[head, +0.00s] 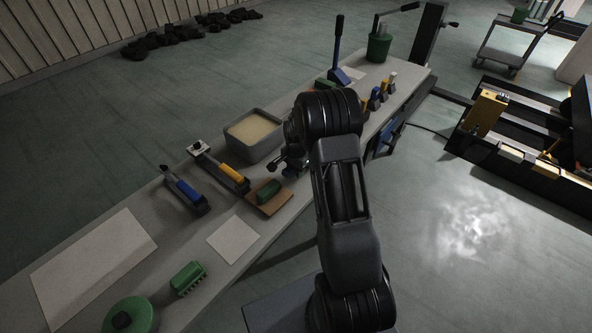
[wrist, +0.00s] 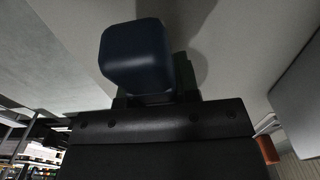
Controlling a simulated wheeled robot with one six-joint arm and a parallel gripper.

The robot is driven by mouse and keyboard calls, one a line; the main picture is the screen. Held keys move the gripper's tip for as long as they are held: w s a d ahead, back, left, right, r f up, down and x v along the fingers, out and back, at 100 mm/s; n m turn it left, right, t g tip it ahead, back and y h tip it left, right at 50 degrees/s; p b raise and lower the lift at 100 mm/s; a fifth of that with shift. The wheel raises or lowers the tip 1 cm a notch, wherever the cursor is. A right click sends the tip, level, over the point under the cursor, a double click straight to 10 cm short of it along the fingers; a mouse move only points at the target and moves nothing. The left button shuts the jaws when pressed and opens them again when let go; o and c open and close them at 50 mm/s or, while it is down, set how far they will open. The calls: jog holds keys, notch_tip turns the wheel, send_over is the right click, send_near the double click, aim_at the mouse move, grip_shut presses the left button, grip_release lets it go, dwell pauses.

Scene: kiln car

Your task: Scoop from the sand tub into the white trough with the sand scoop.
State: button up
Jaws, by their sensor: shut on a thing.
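The sand tub (head: 239,148) is a grey box of pale sand on the bench, left of my arm in the head view. My gripper (head: 290,163) is low beside the tub's near right corner, partly hidden by my arm. In the wrist view my gripper (wrist: 155,101) is shut on a dark blue block-shaped part (wrist: 136,55). This seems to be the handle of the sand scoop; its scoop end is hidden. I cannot make out a white trough; a large pale panel (head: 95,265) at the bench's left end looks flat.
A green block on a brown board (head: 285,203), a yellow-handled tool (head: 230,173) and a blue-handled tool (head: 186,190) lie near the tub. A small pale sheet (head: 233,240) lies nearer.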

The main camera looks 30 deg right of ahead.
jog(key=shift+r+p, duration=2.1)
jog(key=shift+r, duration=1.35)
